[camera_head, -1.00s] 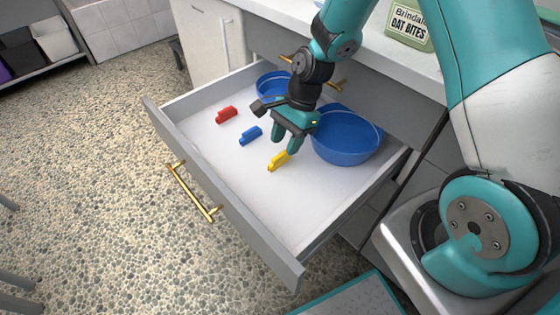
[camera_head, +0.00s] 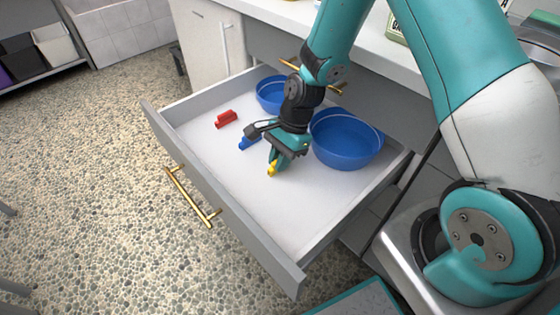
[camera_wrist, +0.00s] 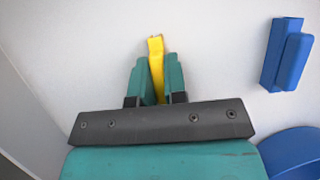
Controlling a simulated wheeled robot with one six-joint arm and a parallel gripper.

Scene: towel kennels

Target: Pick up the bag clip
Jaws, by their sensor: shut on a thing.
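A yellow bag clip (camera_head: 272,169) lies in the open drawer, nearest the front right of the three clips. In the wrist view the yellow clip (camera_wrist: 156,67) stands between the two teal fingers, its far end sticking out past them. My gripper (camera_head: 277,161) is down in the drawer and shut on this clip, which also shows between the fingertips of the gripper in the wrist view (camera_wrist: 157,80). A blue clip (camera_head: 245,143) is partly hidden behind my gripper; it shows whole in the wrist view (camera_wrist: 287,55). A red clip (camera_head: 226,119) lies farther left.
The white drawer (camera_head: 240,190) has grey walls and a brass handle (camera_head: 190,197). A large blue bowl (camera_head: 345,142) stands close right of my gripper, and a smaller blue bowl (camera_head: 271,95) stands at the back. The drawer's front right floor is clear.

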